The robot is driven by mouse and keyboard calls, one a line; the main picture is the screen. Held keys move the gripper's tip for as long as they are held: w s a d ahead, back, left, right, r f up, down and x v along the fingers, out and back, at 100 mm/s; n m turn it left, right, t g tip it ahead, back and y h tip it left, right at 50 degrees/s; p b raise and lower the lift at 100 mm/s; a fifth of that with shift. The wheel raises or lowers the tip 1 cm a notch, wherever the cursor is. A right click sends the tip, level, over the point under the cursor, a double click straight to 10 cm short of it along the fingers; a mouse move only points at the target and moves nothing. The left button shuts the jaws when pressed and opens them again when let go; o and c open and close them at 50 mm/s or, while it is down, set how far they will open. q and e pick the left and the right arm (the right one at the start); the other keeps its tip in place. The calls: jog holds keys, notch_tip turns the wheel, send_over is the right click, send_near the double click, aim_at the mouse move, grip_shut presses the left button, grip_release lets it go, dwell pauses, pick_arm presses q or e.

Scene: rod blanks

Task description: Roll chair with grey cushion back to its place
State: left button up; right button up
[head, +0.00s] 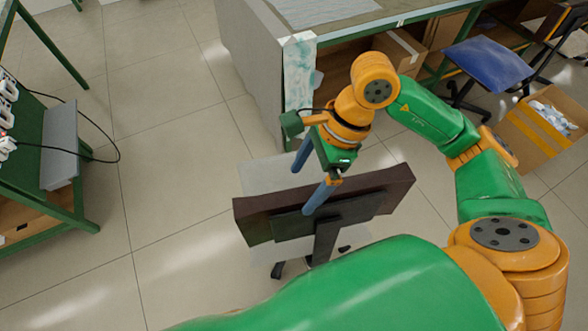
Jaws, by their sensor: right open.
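The chair shows near the middle of the head view, with a dark maroon backrest (370,196) towards me and a pale grey seat cushion (264,176) beyond it. A black support bar runs down the back, and part of the wheeled base shows below. My right gripper (303,193) is over the top edge of the backrest with its two blue fingers apart. One finger is on the near side and the other on the far, seat side. I cannot tell whether either touches the backrest. My arm hides the chair's lower right part. My left gripper is out of view.
A grey-sided workbench (255,85) stands just beyond the chair. A blue chair (488,62) and an open cardboard box (545,125) are at the right. A green bench (60,150) with a trailing cable stands at the left. The tiled floor between is clear.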

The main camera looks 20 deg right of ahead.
aim_at(303, 198)
jog(key=shift+s+f, duration=0.15)
jog(key=shift+f, duration=0.2)
jog(key=shift+s+a+f+p, duration=0.2)
jog(key=shift+s+a+f, duration=0.15)
jog(key=shift+f, duration=0.15)
jog(key=shift+s+a+f+p, duration=0.15)
jog(key=shift+s+a+f, duration=0.2)
jog(key=shift+f, duration=0.15)
jog(key=x, duration=0.4)
jog(key=shift+w+d, duration=0.1)
jog(key=shift+w, duration=0.15)
grip_shut()
jog(key=shift+w+d+f, duration=0.15)
jog(key=shift+d, duration=0.15)
pick_arm(q)
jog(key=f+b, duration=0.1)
jog(key=b, duration=0.1)
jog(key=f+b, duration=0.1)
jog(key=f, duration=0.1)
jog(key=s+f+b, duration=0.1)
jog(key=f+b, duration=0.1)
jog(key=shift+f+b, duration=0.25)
jog(key=shift+b, duration=0.05)
pick_arm(e)
jog(key=w+d, duration=0.5)
jog(key=d, duration=0.4)
jog(key=w+d, duration=0.4)
jog(key=d, duration=0.6)
jog(key=shift+w, duration=0.35)
